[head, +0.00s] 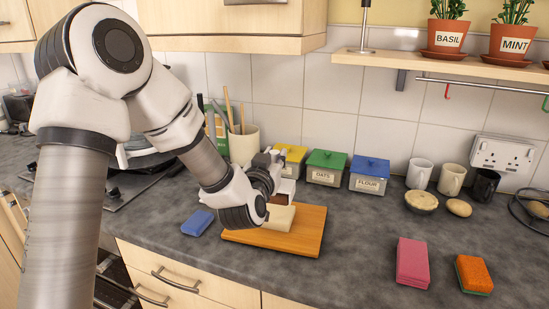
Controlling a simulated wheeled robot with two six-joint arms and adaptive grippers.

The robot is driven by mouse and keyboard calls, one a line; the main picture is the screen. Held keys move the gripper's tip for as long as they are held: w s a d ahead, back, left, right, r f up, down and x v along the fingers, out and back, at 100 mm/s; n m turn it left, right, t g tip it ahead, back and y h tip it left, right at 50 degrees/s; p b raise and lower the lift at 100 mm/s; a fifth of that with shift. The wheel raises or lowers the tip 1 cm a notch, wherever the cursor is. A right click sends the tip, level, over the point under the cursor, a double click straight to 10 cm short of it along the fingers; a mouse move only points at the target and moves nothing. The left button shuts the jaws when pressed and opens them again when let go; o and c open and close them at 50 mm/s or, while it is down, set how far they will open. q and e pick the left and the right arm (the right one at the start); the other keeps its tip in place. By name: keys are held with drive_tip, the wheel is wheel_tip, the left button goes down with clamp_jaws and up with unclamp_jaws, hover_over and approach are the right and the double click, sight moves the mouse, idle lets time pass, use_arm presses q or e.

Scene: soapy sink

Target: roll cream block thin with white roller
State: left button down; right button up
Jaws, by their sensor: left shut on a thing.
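The cream block (278,217) lies on a wooden board (300,236) and still looks thick, with a flat top. My left gripper (272,180) is over the back of the block and is shut on a small white piece (280,198). By its colour this piece looks like the white roller, but the gripper and wrist hide most of it. I cannot tell whether it touches the block. My wrist hides the block's left part. My right gripper is not in view.
A blue sponge (198,223) lies left of the board. Canisters with yellow, green (326,167) and blue lids (370,175) stand behind it. The counter just right of the board is clear.

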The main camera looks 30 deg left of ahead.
use_arm(q)
drive_tip(key=w+r+p, duration=0.1)
drive_tip(key=p, duration=0.1)
drive_tip(key=w+a+p, duration=0.1)
drive_tip(key=p, duration=0.1)
drive_tip(key=shift+w+r, duration=0.35)
drive_tip(key=shift+w, duration=0.05)
wheel_tip(320, 180, down, 7)
drive_tip(key=b, duration=0.5)
drive_tip(key=shift+w+r, duration=0.1)
drive_tip(key=shift+r, duration=0.05)
drive_tip(key=shift+f, duration=0.35)
drive_tip(key=shift+f+b, duration=0.7)
drive_tip(key=shift+b, duration=0.05)
